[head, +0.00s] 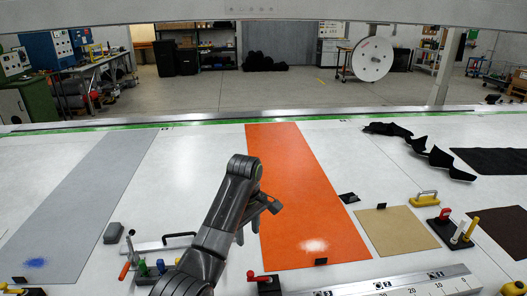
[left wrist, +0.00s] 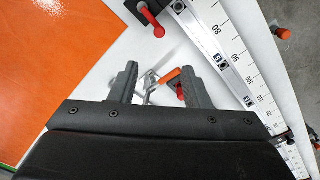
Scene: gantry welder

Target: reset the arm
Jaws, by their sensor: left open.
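My left arm reaches in from the bottom of the head view and bends at a dark joint over the orange sheet's left edge. My left gripper (head: 258,220) hangs there, partly hidden behind the wrist. In the left wrist view the same gripper (left wrist: 160,82) has its two grey fingers wide apart. Nothing is held between them. Past the fingers a small orange-handled tool (left wrist: 168,77) shows on the white table, apart from the gripper. My right gripper is in neither view.
The orange sheet (head: 307,190) lies flat on the white table. A steel ruler (head: 425,287) runs along the near edge, beside a red-handled clamp (head: 265,279). Left of the arm are a grey sheet (head: 85,200) and hand tools (head: 150,268). A tan sheet (head: 398,230) lies right.

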